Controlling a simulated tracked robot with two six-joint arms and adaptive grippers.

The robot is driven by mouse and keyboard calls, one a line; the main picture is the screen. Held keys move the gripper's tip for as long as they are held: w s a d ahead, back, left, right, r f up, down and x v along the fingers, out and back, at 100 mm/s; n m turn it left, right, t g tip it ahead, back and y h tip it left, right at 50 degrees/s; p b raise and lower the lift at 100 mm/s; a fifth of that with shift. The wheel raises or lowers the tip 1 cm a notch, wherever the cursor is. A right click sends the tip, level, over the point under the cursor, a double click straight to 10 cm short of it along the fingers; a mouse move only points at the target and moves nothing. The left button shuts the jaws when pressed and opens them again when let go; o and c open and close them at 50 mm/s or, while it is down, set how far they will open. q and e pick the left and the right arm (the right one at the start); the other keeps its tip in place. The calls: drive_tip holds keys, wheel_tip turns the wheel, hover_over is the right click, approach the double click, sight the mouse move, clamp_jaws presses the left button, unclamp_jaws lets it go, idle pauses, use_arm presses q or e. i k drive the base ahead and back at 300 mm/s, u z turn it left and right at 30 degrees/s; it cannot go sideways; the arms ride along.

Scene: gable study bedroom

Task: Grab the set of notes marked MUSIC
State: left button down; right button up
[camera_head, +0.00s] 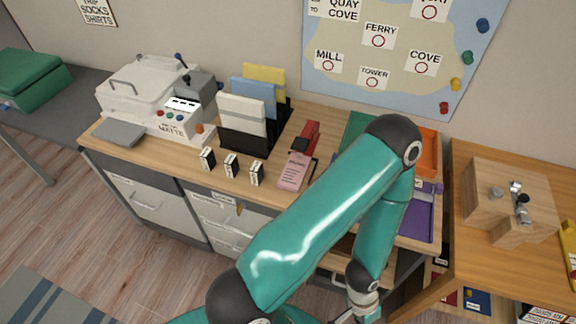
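A pink pad of notes (296,171) lies on the wooden desktop, right of the small upright blocks. Dark lettering shows at its top, too small for me to read for certain as MUSIC. A teal arm, which looks like my left one, rises from the bottom edge, bends at the right of the desk and comes down again. Its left gripper (352,317) is low in front of the desk, well below the pad, and mostly cut off by the bottom edge. Its fingers do not show clearly. My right gripper is not in view.
A red stapler-like object (304,138) stands just behind the pad. Several small label blocks (231,165) stand to its left. A black rack (250,137) holds folders. A white machine (150,92) is at the left. My arm hides part of the coloured trays (417,215).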

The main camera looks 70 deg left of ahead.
sight(292, 178)
drive_tip(key=u, duration=0.1)
drive_tip(key=k, duration=1.45)
drive_tip(key=z, duration=1.05)
drive_tip(key=i, duration=0.05)
drive_tip(key=u, duration=2.75)
drive_tip(key=i, duration=1)
drive_tip(key=u, duration=0.05)
